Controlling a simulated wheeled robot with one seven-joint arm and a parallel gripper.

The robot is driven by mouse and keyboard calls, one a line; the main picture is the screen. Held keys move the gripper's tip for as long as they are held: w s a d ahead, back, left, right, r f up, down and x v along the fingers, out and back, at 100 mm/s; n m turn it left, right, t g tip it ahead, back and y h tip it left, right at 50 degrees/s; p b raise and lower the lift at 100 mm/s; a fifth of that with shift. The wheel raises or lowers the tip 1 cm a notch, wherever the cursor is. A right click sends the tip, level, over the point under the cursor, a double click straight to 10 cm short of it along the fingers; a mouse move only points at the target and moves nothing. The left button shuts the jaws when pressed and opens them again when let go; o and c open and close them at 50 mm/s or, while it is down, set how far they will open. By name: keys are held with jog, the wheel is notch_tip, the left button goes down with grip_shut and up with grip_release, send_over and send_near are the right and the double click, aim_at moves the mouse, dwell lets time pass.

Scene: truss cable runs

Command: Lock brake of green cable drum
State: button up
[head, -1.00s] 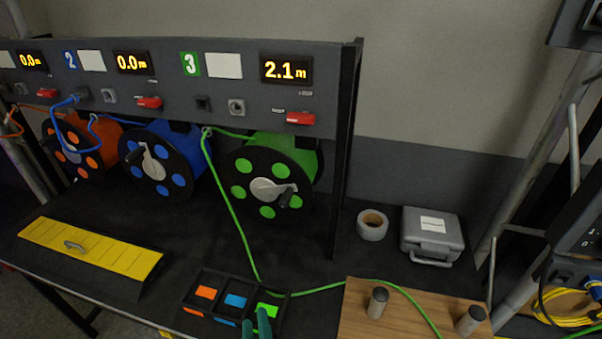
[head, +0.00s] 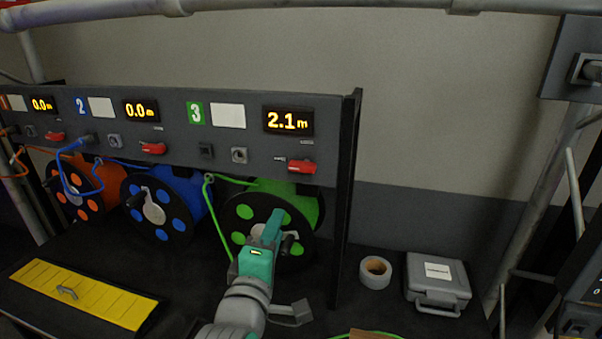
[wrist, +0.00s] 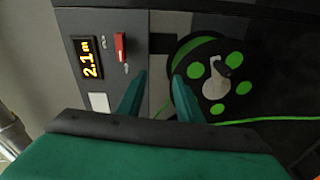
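The green cable drum (head: 304,207) hangs under panel section 3, its black face with green discs and a crank partly hidden by my arm. The red brake lever (head: 302,166) sits on the panel above it, lying sideways; its small labels are too small to read surely. The display (head: 288,121) reads 2.1 m. My gripper (head: 276,218) is raised in front of the drum, below the lever. In the wrist view my gripper (wrist: 158,84) has its fingers apart and nothing between them. That view also shows the lever (wrist: 120,46) and drum (wrist: 186,100).
The blue drum (head: 181,203) and orange drum (head: 93,184) hang to the left, each with a red lever above. A black upright (head: 346,200) stands right of the green drum. A tape roll (head: 375,272) and grey case (head: 437,283) lie on the bench.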

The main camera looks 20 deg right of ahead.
jog(key=h, duration=0.1)
send_near(303, 170)
jog(key=s+a, duration=0.1)
jog(key=shift+g, duration=0.3)
jog(key=x, duration=1)
jog(key=shift+w+d+r, duration=0.15)
jog(key=shift+w+r, duration=0.05)
jog(key=shift+r, duration=0.05)
grip_shut()
